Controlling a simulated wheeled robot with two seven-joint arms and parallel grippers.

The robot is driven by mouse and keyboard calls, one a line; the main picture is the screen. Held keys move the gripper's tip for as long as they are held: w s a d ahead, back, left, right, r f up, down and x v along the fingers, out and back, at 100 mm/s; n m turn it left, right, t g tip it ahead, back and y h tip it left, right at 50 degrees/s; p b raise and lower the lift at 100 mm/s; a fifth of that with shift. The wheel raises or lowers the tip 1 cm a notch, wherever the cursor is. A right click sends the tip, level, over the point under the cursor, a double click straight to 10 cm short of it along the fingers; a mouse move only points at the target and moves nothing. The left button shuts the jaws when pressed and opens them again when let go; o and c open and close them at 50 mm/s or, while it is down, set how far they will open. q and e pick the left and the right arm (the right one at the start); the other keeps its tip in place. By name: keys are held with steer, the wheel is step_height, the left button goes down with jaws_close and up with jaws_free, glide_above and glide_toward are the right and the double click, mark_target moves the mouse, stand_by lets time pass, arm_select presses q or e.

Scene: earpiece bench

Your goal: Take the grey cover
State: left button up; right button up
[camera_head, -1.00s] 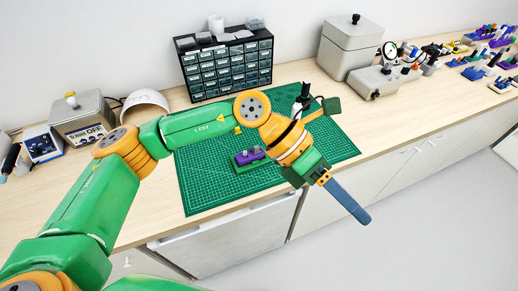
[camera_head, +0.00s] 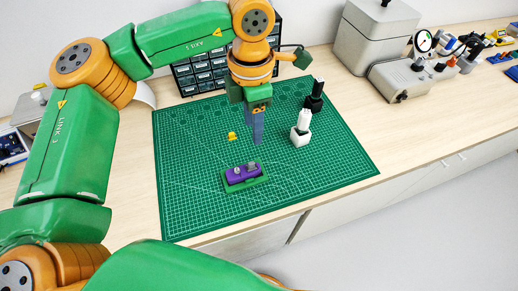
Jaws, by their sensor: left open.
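A purple block (camera_head: 240,174) sits in a green base (camera_head: 262,184) on the cutting mat. Two small greyish pieces stand on the block; the right one (camera_head: 252,167) may be the grey cover, but it is too small to be sure. My left gripper (camera_head: 257,138) points down over the mat, behind and above the purple block and apart from it. Its blue-grey fingers are seen edge-on, open, with nothing visible held. My right gripper is not in view.
A green cutting mat (camera_head: 200,195) covers the middle of the bench. A small yellow piece (camera_head: 232,136) lies left of the gripper. A white item (camera_head: 301,131) and a black one (camera_head: 315,96) stand to its right. Dark drawers (camera_head: 197,76) are behind; a grey box (camera_head: 372,35) stands back right.

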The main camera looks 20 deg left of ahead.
arm_select(q)
steer(key=b, duration=0.5)
glide_above(251, 163)
steer(key=s, duration=0.1)
step_height(251, 163, down, 6)
steer(key=r, duration=0.1)
steer(key=f+p, duration=0.1)
steer(key=f, duration=0.1)
steer(key=w+f+p, duration=0.1)
steer(key=f, duration=0.1)
steer(key=shift+d+p, duration=0.1)
steer(key=shift+p, duration=0.2)
step_height(251, 163, down, 3)
steer(key=shift+s+f+p, duration=0.1)
steer(key=shift+p, duration=0.35)
steer(key=shift+f, duration=0.25)
steer(key=shift+c, duration=0.2)
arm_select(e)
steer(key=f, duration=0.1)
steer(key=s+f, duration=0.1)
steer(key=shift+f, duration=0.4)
arm_select(q)
jaws_close()
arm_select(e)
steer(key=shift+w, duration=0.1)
